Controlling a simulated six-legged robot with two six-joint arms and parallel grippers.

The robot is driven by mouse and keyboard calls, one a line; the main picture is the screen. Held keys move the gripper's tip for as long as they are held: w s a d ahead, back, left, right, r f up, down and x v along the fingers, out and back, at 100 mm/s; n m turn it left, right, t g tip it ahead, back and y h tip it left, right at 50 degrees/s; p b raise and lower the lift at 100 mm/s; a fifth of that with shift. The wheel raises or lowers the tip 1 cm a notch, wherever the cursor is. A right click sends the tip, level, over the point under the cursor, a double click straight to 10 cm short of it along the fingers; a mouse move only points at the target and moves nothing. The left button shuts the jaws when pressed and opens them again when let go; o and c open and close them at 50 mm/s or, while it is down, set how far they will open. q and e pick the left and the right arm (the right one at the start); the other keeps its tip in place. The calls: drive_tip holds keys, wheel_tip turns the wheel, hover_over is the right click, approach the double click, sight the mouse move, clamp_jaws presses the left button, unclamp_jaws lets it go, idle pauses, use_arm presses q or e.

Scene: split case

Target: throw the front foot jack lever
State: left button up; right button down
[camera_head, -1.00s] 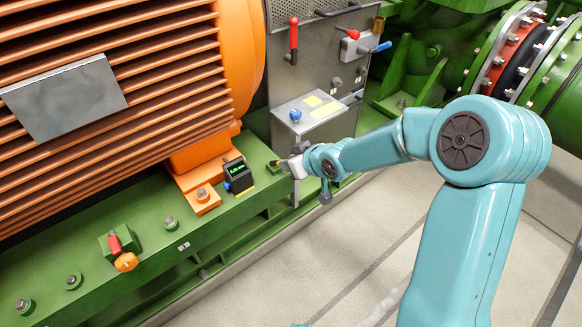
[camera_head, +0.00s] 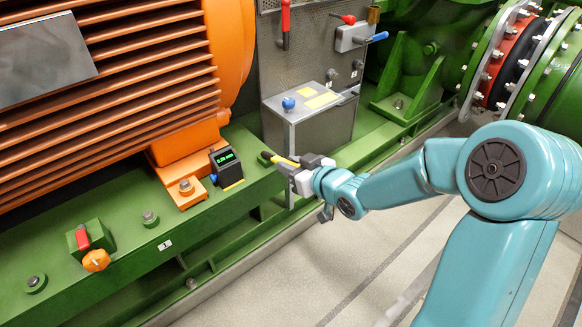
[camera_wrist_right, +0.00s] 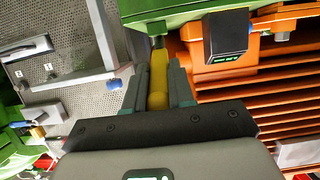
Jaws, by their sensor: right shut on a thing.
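A lever with a yellow handle (camera_head: 284,161) sits at the edge of the green base frame, just right of a small black display box (camera_head: 227,168). Its left end is dark green. My right gripper (camera_head: 297,168) is shut on this handle. In the right wrist view the yellow handle (camera_wrist_right: 158,78) runs between the two fingers of my right gripper (camera_wrist_right: 159,83), towards a green block (camera_wrist_right: 175,12). The handle's near end is hidden by the gripper. My left gripper is not in view.
A grey box (camera_head: 318,118) with a blue knob stands behind my gripper. A red lever (camera_head: 285,22) is on the panel above. A green block with a red part and orange knob (camera_head: 96,260) is at lower left. The floor (camera_head: 300,270) is clear.

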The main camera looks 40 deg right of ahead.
drive_tip(key=shift+f, duration=0.1)
drive_tip(key=c, duration=1)
unclamp_jaws()
drive_tip(key=shift+o, duration=0.2)
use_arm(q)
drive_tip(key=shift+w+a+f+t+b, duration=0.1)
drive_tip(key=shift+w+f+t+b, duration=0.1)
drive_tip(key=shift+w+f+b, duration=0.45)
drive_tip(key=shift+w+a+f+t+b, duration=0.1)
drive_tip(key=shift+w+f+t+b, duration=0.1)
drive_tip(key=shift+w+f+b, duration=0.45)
use_arm(e)
drive_tip(key=v, duration=1.6)
drive_tip(key=shift+s, duration=0.15)
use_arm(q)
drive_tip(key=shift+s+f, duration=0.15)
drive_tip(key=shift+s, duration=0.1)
